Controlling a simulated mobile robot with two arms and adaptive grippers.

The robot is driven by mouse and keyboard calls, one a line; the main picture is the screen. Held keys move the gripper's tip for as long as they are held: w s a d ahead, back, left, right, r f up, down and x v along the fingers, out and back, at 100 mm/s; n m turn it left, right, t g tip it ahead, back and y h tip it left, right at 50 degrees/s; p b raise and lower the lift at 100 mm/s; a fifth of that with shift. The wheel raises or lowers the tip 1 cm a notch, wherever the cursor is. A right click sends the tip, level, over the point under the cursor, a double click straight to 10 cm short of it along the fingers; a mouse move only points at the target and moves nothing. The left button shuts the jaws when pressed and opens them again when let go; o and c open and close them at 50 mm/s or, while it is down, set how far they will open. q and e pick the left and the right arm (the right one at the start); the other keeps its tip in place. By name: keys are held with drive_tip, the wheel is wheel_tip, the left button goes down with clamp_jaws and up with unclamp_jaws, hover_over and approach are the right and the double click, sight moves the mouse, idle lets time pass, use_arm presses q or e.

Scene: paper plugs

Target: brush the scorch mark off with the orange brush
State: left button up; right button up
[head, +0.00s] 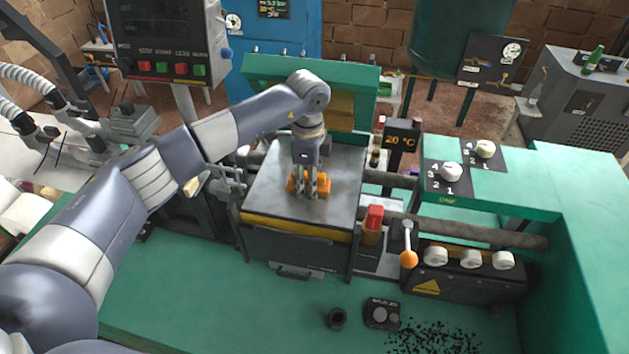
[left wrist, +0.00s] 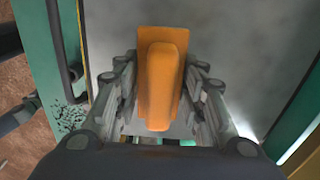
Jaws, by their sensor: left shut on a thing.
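The orange brush (head: 321,186) is on the grey metal plate (head: 268,198) near the middle of the head view. My left gripper (head: 309,192) points down over the plate and is shut on the brush. In the left wrist view the brush (left wrist: 160,82) sits between the two fingers of the gripper (left wrist: 163,100), its long side running away from the wrist. Whether the brush touches the plate is hard to tell. The scorch mark cannot be made out clearly; the gripper and brush cover part of the plate. My right gripper is not in view.
A red-topped part (head: 374,216) and an orange-knobbed lever (head: 409,258) stand right of the plate. A 20 °C display (head: 402,139) rises behind them. A dark cup (head: 337,318), a small black box (head: 382,313) and black granules (head: 434,337) lie on the green front surface, which is clear at left.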

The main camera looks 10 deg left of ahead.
sight(290, 179)
use_arm(q)
drive_tip(key=shift+a, duration=2.1)
drive_tip(key=shift+d, duration=1.6)
drive_tip(key=shift+s+d+f, duration=0.1)
drive_tip(key=shift+d+f, duration=0.05)
drive_tip(key=shift+d, duration=1.3)
drive_tip(key=shift+a+r, duration=0.2)
drive_tip(key=shift+a, duration=2.95)
drive_tip(key=shift+d, duration=0.1)
drive_tip(key=shift+d+r+p, duration=0.1)
drive_tip(key=shift+r+p, duration=0.2)
drive_tip(key=shift+r, duration=0.15)
drive_tip(key=shift+r+p, duration=1.6)
drive_tip(key=shift+r, duration=1)
drive_tip(key=shift+r, duration=0.1)
